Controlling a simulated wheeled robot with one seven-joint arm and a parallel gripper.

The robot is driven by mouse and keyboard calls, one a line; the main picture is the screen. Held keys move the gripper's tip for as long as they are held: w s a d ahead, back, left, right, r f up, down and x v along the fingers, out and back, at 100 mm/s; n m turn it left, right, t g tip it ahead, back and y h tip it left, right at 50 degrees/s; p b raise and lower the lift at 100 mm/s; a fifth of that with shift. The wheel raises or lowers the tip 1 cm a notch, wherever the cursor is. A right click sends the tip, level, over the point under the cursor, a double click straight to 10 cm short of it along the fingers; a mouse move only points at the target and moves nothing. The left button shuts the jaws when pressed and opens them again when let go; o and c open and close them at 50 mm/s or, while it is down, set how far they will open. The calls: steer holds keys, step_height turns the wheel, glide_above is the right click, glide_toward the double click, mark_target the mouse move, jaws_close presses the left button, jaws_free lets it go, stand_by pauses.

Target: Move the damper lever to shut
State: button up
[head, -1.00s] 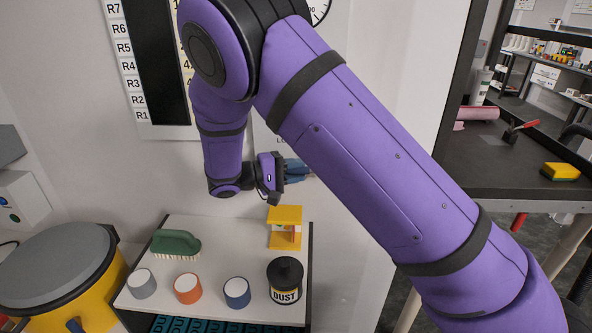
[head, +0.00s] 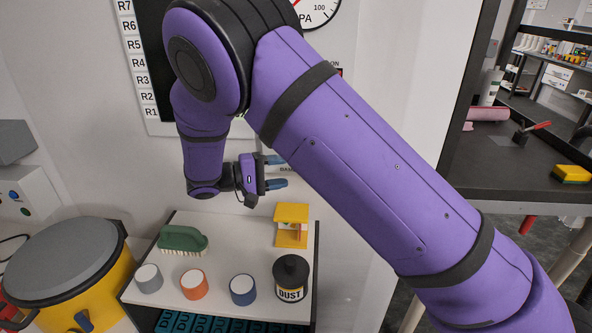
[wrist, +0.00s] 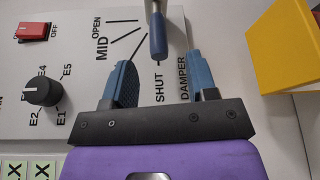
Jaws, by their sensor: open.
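The damper lever (wrist: 158,38) shows in the wrist view, a pale metal arm with a dark blue grip. It points down the picture, and its tip sits at the SHUT line of the printed OPEN, MID, SHUT scale. My gripper (wrist: 159,62) is open, with one blue finger on each side of the lever's grip end. A gap shows on both sides, and I see no clear contact. In the head view my gripper (head: 283,172) is at the wall panel above the shelf.
The panel also has a red OFF switch (wrist: 33,32) and a black knob (wrist: 42,91). A yellow block (wrist: 285,45) stands at the right. Below my gripper, the shelf holds a yellow stand (head: 291,226), a DUST jar (head: 291,278), a green brush (head: 182,240) and several small pots.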

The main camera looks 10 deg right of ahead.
steer(key=shift+s+a+r, duration=0.1)
steer(key=shift+s+a, duration=0.05)
steer(key=shift+a, duration=2.05)
steer(key=shift+d+r, duration=0.1)
steer(key=s+d+r+m+g+y, duration=0.1)
steer(key=s+d+r+g+y, duration=0.1)
steer(key=s+d+r+y, duration=0.6)
steer(key=s+d+r+m+g+y, duration=0.1)
steer(key=s+d+r+y, duration=0.2)
steer(key=d+r, duration=0.6)
steer(key=s+d+r+t+y, duration=0.1)
steer(key=s+d+t+y, duration=0.2)
steer(key=s, duration=0.6)
steer(key=s+d+r+m+t+y, duration=0.1)
steer(key=s+d+r+t+y, duration=0.1)
steer(key=s, duration=0.8)
steer(key=shift+s+d+t+y, duration=0.3)
steer(key=shift+d+t+y, duration=0.4)
steer(key=shift+d+t, duration=0.5)
